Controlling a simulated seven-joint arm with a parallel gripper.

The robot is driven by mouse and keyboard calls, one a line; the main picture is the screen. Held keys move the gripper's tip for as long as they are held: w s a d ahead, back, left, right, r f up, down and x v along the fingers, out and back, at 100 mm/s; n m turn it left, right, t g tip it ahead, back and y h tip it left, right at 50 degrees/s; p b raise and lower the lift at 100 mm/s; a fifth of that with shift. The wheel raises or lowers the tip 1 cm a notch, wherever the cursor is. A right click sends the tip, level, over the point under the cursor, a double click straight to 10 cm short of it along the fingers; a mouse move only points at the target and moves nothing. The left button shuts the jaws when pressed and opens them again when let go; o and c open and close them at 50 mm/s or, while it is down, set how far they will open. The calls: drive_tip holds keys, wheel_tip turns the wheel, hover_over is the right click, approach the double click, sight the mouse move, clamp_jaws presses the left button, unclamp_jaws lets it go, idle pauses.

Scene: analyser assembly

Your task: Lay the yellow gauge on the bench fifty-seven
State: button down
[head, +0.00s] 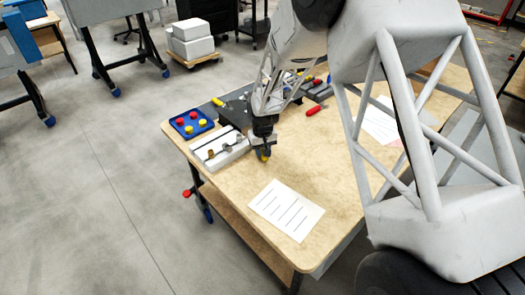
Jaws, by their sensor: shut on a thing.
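My gripper (264,148) points down over the left part of a wooden bench (322,185). It is shut on the yellow gauge (265,155), a small yellow piece showing at the fingertips. Most of the gauge is hidden by the fingers. I cannot tell whether it touches the bench top. No bench number is readable in this view.
A blue tray (186,134) with red and yellow round pieces and a white block (217,158) holding small parts stand left of my gripper. A white sheet (286,209) lies in front. A red-handled tool (314,110) lies behind. Bare wood lies to the right.

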drive_tip(key=shift+f, duration=0.35)
idle(0.4)
drive_tip(key=c, duration=0.8)
unclamp_jaws()
drive_tip(key=shift+r, duration=3.9)
